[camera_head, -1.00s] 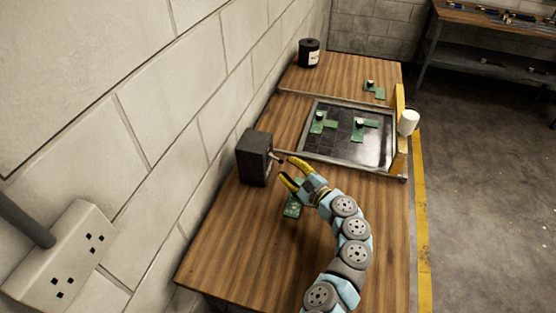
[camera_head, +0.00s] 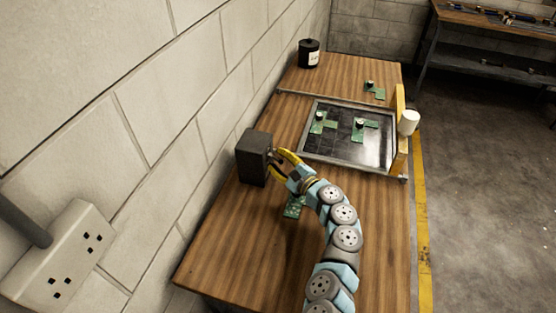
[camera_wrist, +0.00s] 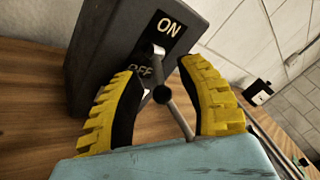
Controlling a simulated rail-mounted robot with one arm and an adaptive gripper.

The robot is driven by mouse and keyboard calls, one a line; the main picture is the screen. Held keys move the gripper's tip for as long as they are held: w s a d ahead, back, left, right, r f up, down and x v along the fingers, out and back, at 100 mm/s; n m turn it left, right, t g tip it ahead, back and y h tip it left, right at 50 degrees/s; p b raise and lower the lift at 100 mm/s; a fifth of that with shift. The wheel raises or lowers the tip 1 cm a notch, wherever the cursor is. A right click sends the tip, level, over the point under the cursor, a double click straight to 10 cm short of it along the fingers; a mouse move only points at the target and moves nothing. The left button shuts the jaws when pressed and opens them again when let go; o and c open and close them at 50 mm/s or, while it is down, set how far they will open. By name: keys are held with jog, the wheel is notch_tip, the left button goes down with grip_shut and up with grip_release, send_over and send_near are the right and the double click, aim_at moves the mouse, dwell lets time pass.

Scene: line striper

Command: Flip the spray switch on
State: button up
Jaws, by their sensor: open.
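The dark grey switch box (camera_head: 252,158) stands at the wall side of the wooden table. In the wrist view, the box (camera_wrist: 105,50) carries an ON label (camera_wrist: 168,25) and a partly hidden OFF label (camera_wrist: 140,70). The metal switch lever (camera_wrist: 159,52) with a black ball knob (camera_wrist: 162,95) sticks out from between the labels toward my gripper. My gripper (camera_head: 277,157), with yellow ridged fingers, is open close to the front of the box. In the wrist view, its fingers (camera_wrist: 160,70) are on either side of the lever. Whether they touch it, I cannot tell.
A green board piece (camera_head: 294,206) lies on the table below my gripper. A dark framed tray (camera_head: 345,143) with green pieces is beyond. A black jar (camera_head: 309,53) stands at the back. The wall (camera_head: 200,110) is close on the left; the front table is mostly clear.

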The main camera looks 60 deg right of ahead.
grip_shut()
jog(key=shift+r+p, duration=0.2)
jog(key=shift+p, duration=0.25)
jog(key=g+p, duration=0.1)
jog(key=p, duration=0.2)
jog(key=shift+r+n, duration=0.4)
jog(key=g+p, duration=0.1)
jog(key=p, duration=0.3)
jog(key=r+n+g+p, duration=0.1)
jog(key=g+p, duration=0.1)
jog(key=p, duration=0.2)
jog(key=shift+r+y, duration=0.1)
jog(key=shift+y, duration=0.3)
jog(key=n+g+p, duration=0.1)
jog(key=p, duration=0.3)
jog(key=g+p, duration=0.2)
jog(key=p, duration=0.2)
jog(key=shift+r+n+p, duration=0.35)
jog(key=shift+n, duration=0.05)
jog(key=shift+g+p, duration=0.5)
jog(key=shift+p, duration=0.2)
jog(key=shift+f+g+p, duration=0.2)
jog(key=shift+g+p, duration=0.1)
jog(key=shift+p, duration=0.2)
